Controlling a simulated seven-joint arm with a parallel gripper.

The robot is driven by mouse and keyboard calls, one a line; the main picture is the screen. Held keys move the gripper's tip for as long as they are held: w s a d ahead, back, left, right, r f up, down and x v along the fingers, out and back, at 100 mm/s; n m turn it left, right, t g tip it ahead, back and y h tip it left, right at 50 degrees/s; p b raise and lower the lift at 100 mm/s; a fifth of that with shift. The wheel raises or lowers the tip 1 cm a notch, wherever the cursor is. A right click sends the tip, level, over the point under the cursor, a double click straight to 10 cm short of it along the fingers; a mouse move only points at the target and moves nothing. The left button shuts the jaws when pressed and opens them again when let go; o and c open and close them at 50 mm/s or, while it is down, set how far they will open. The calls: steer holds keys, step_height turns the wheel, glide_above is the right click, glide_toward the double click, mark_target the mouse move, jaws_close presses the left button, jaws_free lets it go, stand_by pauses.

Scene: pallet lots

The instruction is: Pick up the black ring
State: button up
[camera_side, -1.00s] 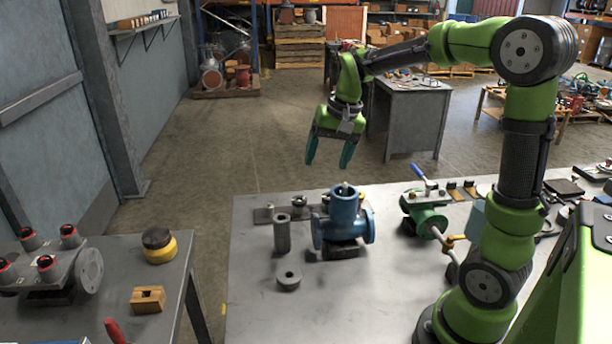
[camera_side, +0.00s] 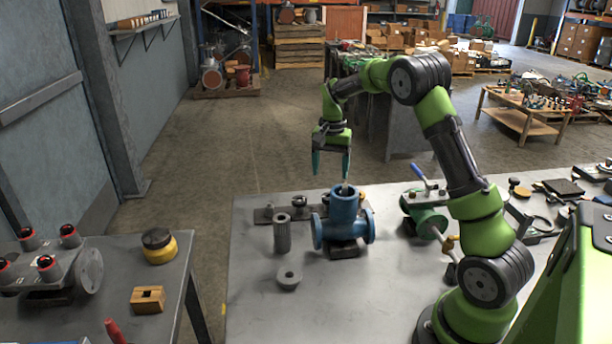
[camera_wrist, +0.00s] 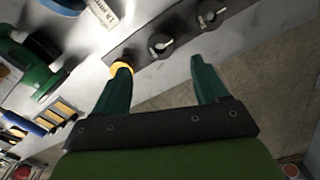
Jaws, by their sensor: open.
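Two dark, ring-like pieces sit on a long dark strip (camera_wrist: 137,54) in the wrist view: one nearer my gripper (camera_wrist: 160,44) and one further right (camera_wrist: 212,14). I cannot tell which, if either, is the black ring. In the side view, a small dark piece (camera_side: 300,201) stands on the strip at the table's back edge. A dark grey ring (camera_side: 289,277) with a centre hole lies flat at the front. My gripper (camera_side: 331,172) is open and empty, pointing down above the back edge, behind the blue valve body. Its green fingers (camera_wrist: 160,68) straddle nothing.
The blue valve body (camera_side: 343,226) stands close in front of my gripper, with a grey cylinder (camera_side: 282,234) to its left. A green valve with a blue lever (camera_side: 426,215) is to the right. A yellow-black puck (camera_side: 158,246) sits on the left bench.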

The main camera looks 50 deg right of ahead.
step_height(320, 180, down, 8)
steer(key=shift+f, duration=0.1)
steer(key=c, duration=1.1)
step_height(320, 180, up, 14)
steer(key=a, duration=0.2)
steer(key=shift+c, duration=0.2)
steer(key=s+a+r+n, duration=0.2)
steer(key=s+n, duration=0.1)
steer(key=n, duration=0.2)
steer(key=s+a+r+n, duration=0.3)
steer(key=n, duration=0.3)
steer(key=s+a+r+n, duration=0.2)
steer(key=s+a+n, duration=0.1)
steer(key=n, duration=0.3)
steer(key=shift+s+r, duration=0.2)
steer(key=shift+s, duration=0.2)
steer(key=n, duration=0.2)
steer(key=shift+s+a+f+n, duration=0.15)
steer(key=shift+s+f+n, duration=0.15)
steer(key=shift+s, duration=0.1)
steer(key=shift+n, duration=0.6)
